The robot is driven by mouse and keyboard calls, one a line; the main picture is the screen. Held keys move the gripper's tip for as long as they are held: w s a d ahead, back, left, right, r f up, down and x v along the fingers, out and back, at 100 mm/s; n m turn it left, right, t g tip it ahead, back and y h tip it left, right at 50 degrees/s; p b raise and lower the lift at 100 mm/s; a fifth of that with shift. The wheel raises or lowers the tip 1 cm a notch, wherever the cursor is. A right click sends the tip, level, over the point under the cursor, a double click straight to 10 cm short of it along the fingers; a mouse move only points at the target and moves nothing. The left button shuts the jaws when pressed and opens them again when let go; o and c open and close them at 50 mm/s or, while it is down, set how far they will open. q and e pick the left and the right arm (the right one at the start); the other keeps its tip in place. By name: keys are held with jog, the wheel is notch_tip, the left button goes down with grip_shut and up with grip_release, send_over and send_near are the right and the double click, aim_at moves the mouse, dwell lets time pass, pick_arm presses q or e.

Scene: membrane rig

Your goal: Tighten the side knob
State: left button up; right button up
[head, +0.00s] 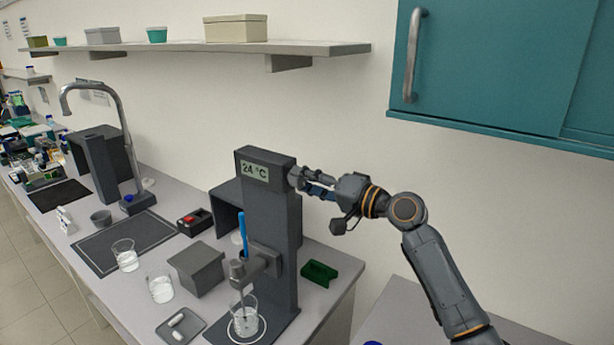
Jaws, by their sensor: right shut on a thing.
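The membrane rig is a dark grey column (270,222) with a display reading "24 °C" (255,172) near its top. The side knob is a small grey part (295,178) high on the column's right side, mostly hidden by my fingers. My right gripper (308,182) reaches in from the right and is shut on the knob. My left gripper is not in view.
A grey box (197,268), two beakers (125,256) and a small tray (181,327) stand left of the rig. A green block (319,272) lies right of it. A shelf (320,48) and teal cabinet (490,60) hang above.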

jog(key=shift+m+p, duration=0.8)
jog(key=shift+m, duration=0.9)
jog(key=o, duration=1.2)
jog(key=v, duration=1.2)
jog(key=shift+w, duration=0.1)
